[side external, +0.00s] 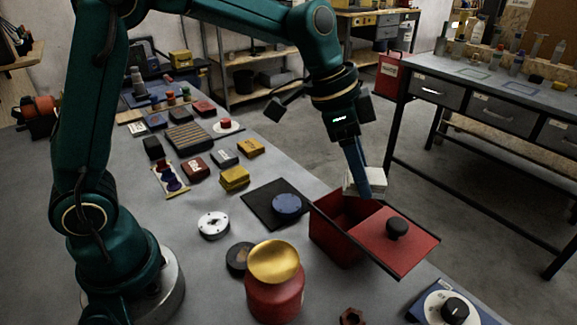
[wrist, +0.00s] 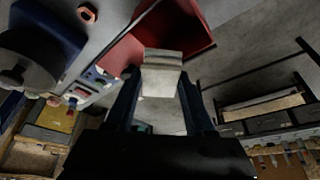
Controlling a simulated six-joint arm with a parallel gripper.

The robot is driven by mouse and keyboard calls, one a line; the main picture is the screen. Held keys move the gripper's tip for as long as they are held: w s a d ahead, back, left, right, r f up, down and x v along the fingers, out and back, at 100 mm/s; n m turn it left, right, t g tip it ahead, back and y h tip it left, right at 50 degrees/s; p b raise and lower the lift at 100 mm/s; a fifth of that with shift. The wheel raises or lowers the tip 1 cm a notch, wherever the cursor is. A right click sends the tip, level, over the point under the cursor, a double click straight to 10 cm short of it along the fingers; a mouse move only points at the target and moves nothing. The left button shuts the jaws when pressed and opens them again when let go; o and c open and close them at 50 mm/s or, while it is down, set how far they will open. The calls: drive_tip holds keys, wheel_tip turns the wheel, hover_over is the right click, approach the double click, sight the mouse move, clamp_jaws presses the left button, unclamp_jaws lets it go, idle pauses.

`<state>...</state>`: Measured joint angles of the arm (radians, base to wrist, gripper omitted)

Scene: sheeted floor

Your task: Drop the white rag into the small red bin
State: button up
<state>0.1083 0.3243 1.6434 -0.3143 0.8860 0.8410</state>
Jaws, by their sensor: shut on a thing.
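The white rag (side external: 376,181) is a folded pale block held at the tips of my gripper (side external: 362,188). In the wrist view the rag (wrist: 159,82) sits between the two fingers of my gripper (wrist: 160,88), which are shut on it. The small red bin (side external: 336,225) stands at the table's right edge, with a red lid with a black knob (side external: 397,229) lying slanted across its right part. The bin's left part is open. The rag is above the bin, near its back rim. In the wrist view the red bin (wrist: 198,30) shows behind the rag.
A red jar with a gold lid (side external: 274,283) stands in front of the bin. A dark mat (side external: 262,211) with a blue puck (side external: 287,205) lies to its left. A blue box with a black knob (side external: 455,309) is at lower right. Several small blocks lie farther back.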

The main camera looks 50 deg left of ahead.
drive_tip(key=o, duration=1.4)
drive_tip(key=shift+v, duration=2.75)
wheel_tip(320, 180, up, 4)
drive_tip(key=s+a+t, duration=0.1)
drive_tip(key=s, duration=0.2)
drive_tip(key=s+a+f+n+y, duration=0.1)
drive_tip(key=s+a+f+n, duration=0.1)
drive_tip(key=s+n, duration=0.1)
drive_tip(key=s+a+f+n+t+y, duration=0.1)
drive_tip(key=s+a+f+n, duration=0.1)
drive_tip(key=s, duration=0.4)
drive_tip(key=s+a+f+n+y, duration=0.1)
drive_tip(key=s+a+f+n, duration=0.1)
drive_tip(key=s+f+n, duration=0.1)
drive_tip(key=shift+s+a+f+n, duration=0.15)
drive_tip(key=shift+s+n, duration=0.1)
drive_tip(key=shift+s, duration=0.15)
drive_tip(key=shift+s+d+f+n, duration=0.1)
drive_tip(key=shift+s+f+n, duration=0.15)
drive_tip(key=shift+s, duration=0.15)
